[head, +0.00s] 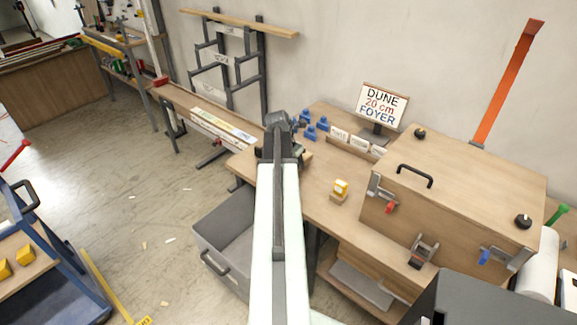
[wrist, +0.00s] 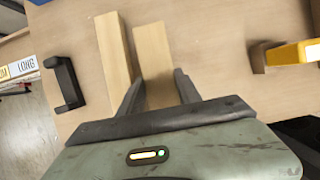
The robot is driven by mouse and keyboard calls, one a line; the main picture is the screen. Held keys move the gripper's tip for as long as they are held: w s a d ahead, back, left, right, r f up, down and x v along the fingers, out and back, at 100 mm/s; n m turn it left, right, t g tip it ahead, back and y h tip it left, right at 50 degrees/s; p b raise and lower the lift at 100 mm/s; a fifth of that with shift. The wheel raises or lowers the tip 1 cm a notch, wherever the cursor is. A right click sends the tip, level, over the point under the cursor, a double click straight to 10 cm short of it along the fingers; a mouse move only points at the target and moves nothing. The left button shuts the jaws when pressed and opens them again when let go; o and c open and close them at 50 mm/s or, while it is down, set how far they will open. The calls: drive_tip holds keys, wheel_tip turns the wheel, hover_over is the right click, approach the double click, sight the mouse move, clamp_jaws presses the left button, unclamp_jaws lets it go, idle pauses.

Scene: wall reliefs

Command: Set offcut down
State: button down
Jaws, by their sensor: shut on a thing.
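In the wrist view my gripper (wrist: 158,88) is shut on a short pale wooden offcut (wrist: 154,55), which points away from me between the two fingers. A second pale wooden strip (wrist: 113,50) lies just left of it, beside the left finger. The wooden bench top (wrist: 215,60) is beneath both; I cannot tell whether the offcut touches it. In the head view my gripper (head: 283,140) is over the left part of the bench (head: 315,185), with its fingers and the offcut largely hidden by my arm.
A yellow-topped block (head: 340,188) stands right of my gripper. Blue pieces (head: 310,128) and a labelled card rail (head: 358,147) are behind. A sign (head: 381,107) stands farther back. A handled wooden box (head: 450,200) fills the right. A grey bin (head: 225,235) is below left.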

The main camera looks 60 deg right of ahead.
drive_tip(key=shift+w+d, duration=0.15)
drive_tip(key=shift+w+d, duration=0.2)
drive_tip(key=shift+d, duration=0.3)
wheel_tip(320, 180, down, 4)
drive_tip(key=b, duration=0.3)
drive_tip(key=shift+s+d+r+b, duration=0.1)
drive_tip(key=shift+s+r+b, duration=0.05)
drive_tip(key=shift+b, duration=0.15)
drive_tip(key=shift+w, duration=0.4)
drive_tip(key=c, duration=1.1)
unclamp_jaws()
drive_tip(key=shift+s, duration=0.1)
